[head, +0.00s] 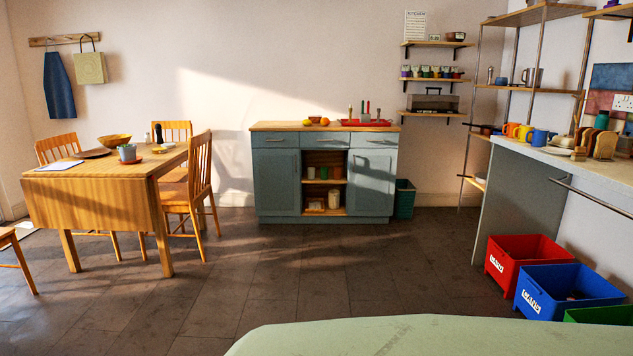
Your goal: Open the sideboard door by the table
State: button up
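The blue-grey sideboard (324,218) stands against the back wall with a wooden top. Its left door (276,182), on the side toward the table, looks shut. Its right door (371,182) also looks shut. Drawer fronts sit above both doors, and open shelves with bowls and jars lie between them. The wooden table (95,207) stands to the left of the sideboard, with a chair (199,180) between them. Any handle on the left door is too small to make out. My gripper is not in view.
The tiled floor (300,290) in front of the sideboard is clear. A red crate (526,262) and a blue crate (567,290) stand at the right below a counter (560,160). A bin (404,200) stands right of the sideboard.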

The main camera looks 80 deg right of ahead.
aim_at(276, 171)
jog(key=z, duration=2.3)
jog(key=i+z, duration=0.3)
jog(key=i+l, duration=0.1)
jog(key=i, duration=4.55)
jog(key=i+u, duration=0.55)
